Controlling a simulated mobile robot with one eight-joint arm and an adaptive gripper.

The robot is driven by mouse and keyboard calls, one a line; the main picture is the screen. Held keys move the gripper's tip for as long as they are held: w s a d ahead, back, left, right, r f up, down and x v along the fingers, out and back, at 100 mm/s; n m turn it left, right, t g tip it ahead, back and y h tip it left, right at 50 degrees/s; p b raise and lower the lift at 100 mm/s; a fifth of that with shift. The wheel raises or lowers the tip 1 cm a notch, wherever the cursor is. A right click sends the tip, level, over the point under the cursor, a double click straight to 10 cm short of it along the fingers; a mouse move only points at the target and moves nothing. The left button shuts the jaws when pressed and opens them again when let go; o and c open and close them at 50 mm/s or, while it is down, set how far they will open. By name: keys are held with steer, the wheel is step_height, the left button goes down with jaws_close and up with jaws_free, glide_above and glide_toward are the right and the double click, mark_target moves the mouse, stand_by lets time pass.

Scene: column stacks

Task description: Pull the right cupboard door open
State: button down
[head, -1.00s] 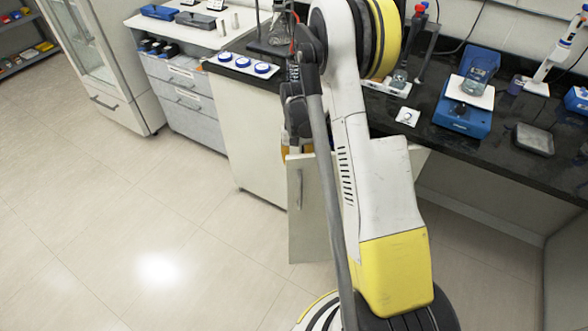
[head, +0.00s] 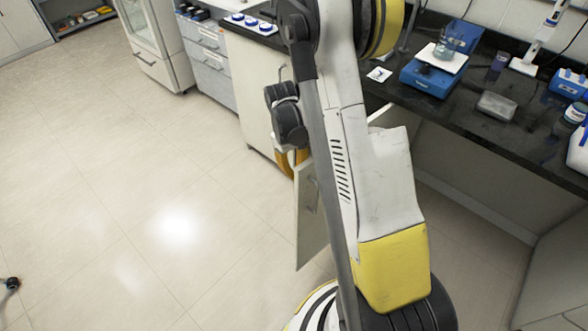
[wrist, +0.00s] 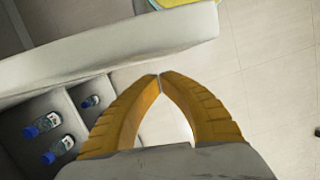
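The right cupboard door (head: 308,225) is a pale panel with a bar handle, standing ajar and swung out from the bench front in the head view. In the wrist view a thick pale panel edge, seemingly this door (wrist: 110,52), crosses the upper left. My gripper (wrist: 160,76) has orange fingers whose tips meet, with nothing visible between them. The tips lie just below the door edge in that picture; I cannot tell if they touch it. In the head view my gripper (head: 290,160) is partly hidden by my arm, near the door's top. Blue-capped bottles (wrist: 42,126) show inside the cupboard.
The left cupboard door (head: 250,95) is closed. The dark bench top (head: 455,110) above carries a blue scale (head: 435,78) and other lab items. A drawer unit (head: 208,60) and a glass-door cabinet (head: 150,45) stand farther left. The tiled floor (head: 120,220) in front is clear.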

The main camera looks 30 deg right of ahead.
steer(key=shift+s, duration=0.7)
steer(key=s+a+r+t+p, duration=0.1)
steer(key=a+r+t+p, duration=0.2)
steer(key=r, duration=0.9)
steer(key=a+r+t+p, duration=0.25)
steer(key=a+r, duration=0.25)
steer(key=r, duration=0.7)
steer(key=s+a+r+m+t, duration=0.1)
steer(key=s+a+r+t, duration=0.3)
steer(key=s, duration=0.5)
step_height(320, 180, up, 3)
steer(key=shift+a+f+p, duration=0.2)
steer(key=shift+a+p, duration=0.1)
steer(key=shift+a, duration=0.7)
